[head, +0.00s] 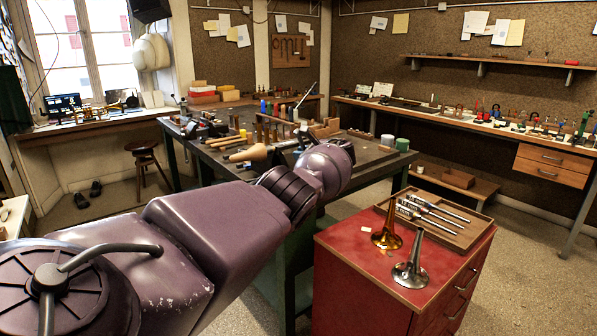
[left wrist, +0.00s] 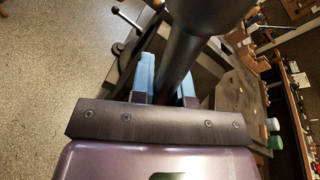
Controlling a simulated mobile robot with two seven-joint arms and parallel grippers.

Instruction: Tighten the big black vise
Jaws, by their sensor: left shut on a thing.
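My left arm reaches from the lower left to the central workbench in the head view, and my left gripper (head: 303,138) is largely hidden behind its own purple wrist. In the left wrist view my left gripper's blue-padded fingers (left wrist: 167,88) are shut on a dark, thick bar (left wrist: 181,62) that widens toward the top of the picture. Dark metal vise parts (left wrist: 146,45) and a thin lever with a ball end (left wrist: 127,20) show beyond the fingers. I cannot tell from the picture how the bar joins the vise. My right gripper is out of view.
The green-legged workbench (head: 372,158) carries mallets, bottles and blocks. A red cabinet (head: 352,262) stands at front right with a brass bell (head: 386,237), a silver bell (head: 411,268) and a tool tray (head: 480,228). A stool (head: 143,152) stands at left. The floor at right is clear.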

